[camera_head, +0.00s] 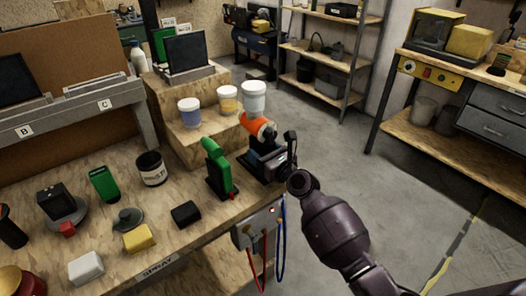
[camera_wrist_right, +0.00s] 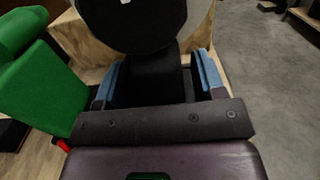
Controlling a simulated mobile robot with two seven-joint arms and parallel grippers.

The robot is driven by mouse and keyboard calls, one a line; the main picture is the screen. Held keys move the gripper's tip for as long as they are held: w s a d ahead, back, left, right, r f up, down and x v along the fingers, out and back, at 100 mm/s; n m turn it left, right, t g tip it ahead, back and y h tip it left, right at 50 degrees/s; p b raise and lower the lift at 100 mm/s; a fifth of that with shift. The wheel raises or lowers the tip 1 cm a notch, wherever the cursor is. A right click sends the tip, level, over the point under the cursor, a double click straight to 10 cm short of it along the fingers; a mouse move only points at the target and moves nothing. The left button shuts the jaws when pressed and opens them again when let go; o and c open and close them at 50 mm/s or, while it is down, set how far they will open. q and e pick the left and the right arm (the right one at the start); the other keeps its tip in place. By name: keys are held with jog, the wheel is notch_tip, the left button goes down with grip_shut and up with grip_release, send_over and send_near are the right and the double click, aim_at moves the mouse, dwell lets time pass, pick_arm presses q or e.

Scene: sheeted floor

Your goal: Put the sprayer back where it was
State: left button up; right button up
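The orange sprayer (camera_head: 258,126), with a pale cup on top, stands upright at the bench's right end, over a black stand or base (camera_head: 262,162). A green sprayer-like tool (camera_head: 216,160) stands in a black holder just left of it and also shows in the right wrist view (camera_wrist_right: 45,85). My right gripper (camera_head: 278,158) is at the orange sprayer's lower part. In the right wrist view its blue-padded fingers (camera_wrist_right: 158,78) lie on both sides of a black part; whether both pads press on it is unclear. My left gripper is not in view.
The wooden bench holds a dark tin (camera_head: 151,168), a yellow block (camera_head: 139,238), a white block (camera_head: 86,267) and a black block (camera_head: 186,214). Tubs (camera_head: 189,112) stand on a raised step behind. A grey box (camera_head: 257,228) with cables hangs at the bench front. Floor to the right is clear.

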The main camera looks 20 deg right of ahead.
jog(key=v, duration=1.2)
jog(key=shift+p, duration=0.4)
jog(key=s+d+f+n+g+h, duration=0.2)
jog(key=s+f+n, duration=0.6)
jog(key=s+n, duration=0.5)
jog(key=s+d+f+n+g+h, duration=0.1)
jog(key=s+f+n+g+h, duration=0.3)
jog(key=s+f+n, duration=0.5)
jog(key=s+n, duration=0.4)
jog(key=n, duration=0.7)
jog(key=shift+d+f, duration=0.3)
jog(key=shift+d, duration=0.05)
